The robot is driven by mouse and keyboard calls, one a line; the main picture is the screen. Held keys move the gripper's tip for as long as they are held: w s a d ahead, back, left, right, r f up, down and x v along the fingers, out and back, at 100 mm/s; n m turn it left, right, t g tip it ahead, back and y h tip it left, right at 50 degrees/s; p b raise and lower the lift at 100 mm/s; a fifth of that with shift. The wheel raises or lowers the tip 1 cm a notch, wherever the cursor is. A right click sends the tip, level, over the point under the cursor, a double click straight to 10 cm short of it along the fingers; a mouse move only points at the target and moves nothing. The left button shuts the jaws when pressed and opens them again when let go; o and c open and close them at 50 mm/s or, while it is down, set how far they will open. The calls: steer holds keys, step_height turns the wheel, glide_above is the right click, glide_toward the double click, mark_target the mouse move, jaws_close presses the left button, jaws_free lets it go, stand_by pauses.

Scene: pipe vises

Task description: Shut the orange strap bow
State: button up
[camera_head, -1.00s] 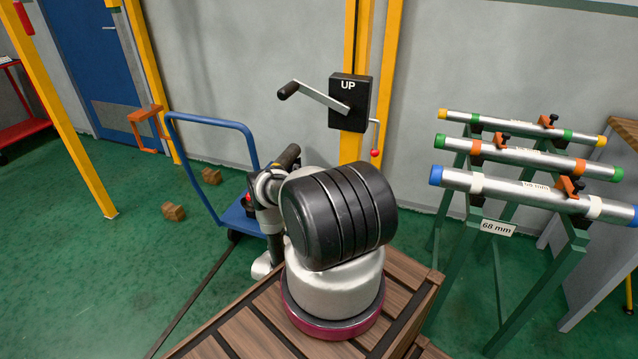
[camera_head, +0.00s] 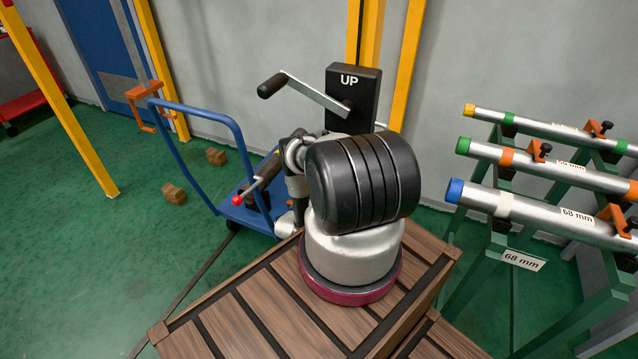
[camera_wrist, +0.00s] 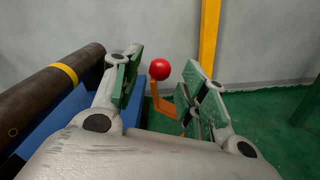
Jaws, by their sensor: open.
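In the wrist view, an orange bow (camera_wrist: 162,103) stands ahead of my gripper with a red ball (camera_wrist: 160,69) at its top. My gripper (camera_wrist: 160,85) is open, with green-padded fingers to the left and right of the bow in the picture. The jaws hold nothing. I cannot tell how far the bow is from the fingers. In the head view, a red ball (camera_head: 237,201) shows at the end of a pale rod by the blue cart. My arm hides most of the gripper area there.
A dark pipe (camera_wrist: 48,92) with a yellow band lies close left of my gripper. The blue cart (camera_head: 232,215) is behind my arm. A black "UP" crank box (camera_head: 352,98) is near yellow posts. Pipes (camera_head: 545,210) rest on a rack at right. An orange bracket (camera_head: 144,92) shows at left.

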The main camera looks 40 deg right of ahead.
steer(key=shift+x, duration=1.9)
steer(key=shift+c, duration=0.2)
